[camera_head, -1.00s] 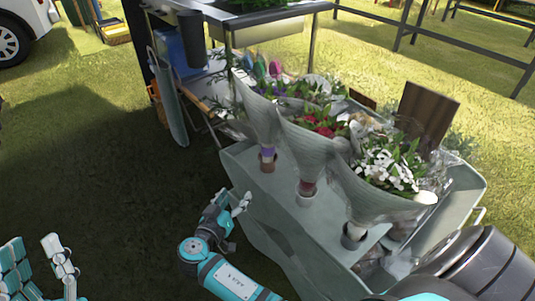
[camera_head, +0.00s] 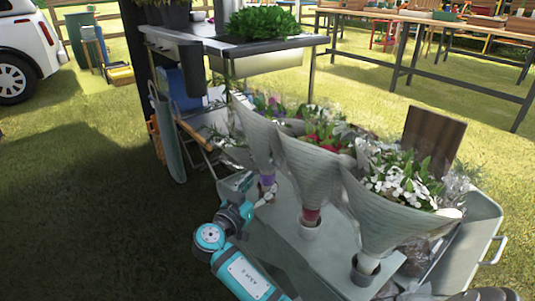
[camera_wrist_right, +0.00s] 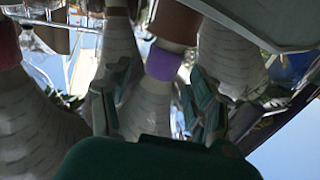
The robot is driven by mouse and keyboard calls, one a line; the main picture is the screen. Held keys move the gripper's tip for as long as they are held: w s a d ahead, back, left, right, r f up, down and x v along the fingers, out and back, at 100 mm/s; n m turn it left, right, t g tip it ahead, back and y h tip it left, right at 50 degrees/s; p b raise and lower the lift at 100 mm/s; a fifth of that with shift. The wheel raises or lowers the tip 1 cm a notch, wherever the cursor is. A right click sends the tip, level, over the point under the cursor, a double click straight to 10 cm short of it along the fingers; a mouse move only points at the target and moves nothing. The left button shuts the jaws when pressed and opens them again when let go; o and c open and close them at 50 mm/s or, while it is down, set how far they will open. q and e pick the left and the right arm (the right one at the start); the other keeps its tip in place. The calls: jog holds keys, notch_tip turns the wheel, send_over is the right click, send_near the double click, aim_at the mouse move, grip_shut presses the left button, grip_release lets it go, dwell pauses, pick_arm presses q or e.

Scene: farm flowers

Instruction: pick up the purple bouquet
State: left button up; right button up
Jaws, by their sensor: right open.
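The purple bouquet (camera_head: 256,138) is the leftmost of three paper-wrapped bouquets standing in the grey-green cart. It is a pale cone with a purple band near its narrow lower end and stands upright in a holder. My right gripper (camera_head: 257,190) is at the lower end of this bouquet, by the band. In the right wrist view, which is upside down, the fingers of the right gripper (camera_wrist_right: 155,95) are apart, one on each side of the wrapped stem with the purple band (camera_wrist_right: 163,63). Whether they touch it cannot be told.
A red-banded bouquet (camera_head: 309,165) and a white-flowered bouquet (camera_head: 385,215) stand close on the right in the cart (camera_head: 484,215). A brown board (camera_head: 433,139) is behind them. A table with greenery (camera_head: 262,22) stands behind. Open grass lies to the left.

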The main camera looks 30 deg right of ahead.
aim_at(264, 180)
jog(key=b+x, duration=0.1)
jog(key=x, duration=0.1)
jog(key=f+b+x, duration=0.1)
jog(key=x, duration=0.1)
jog(key=shift+w+d, duration=0.25)
jog(key=shift+w, duration=0.15)
jog(key=shift+w+d+r, duration=0.15)
jog(key=shift+d, duration=0.15)
jog(key=shift+c, duration=0.3)
grip_shut()
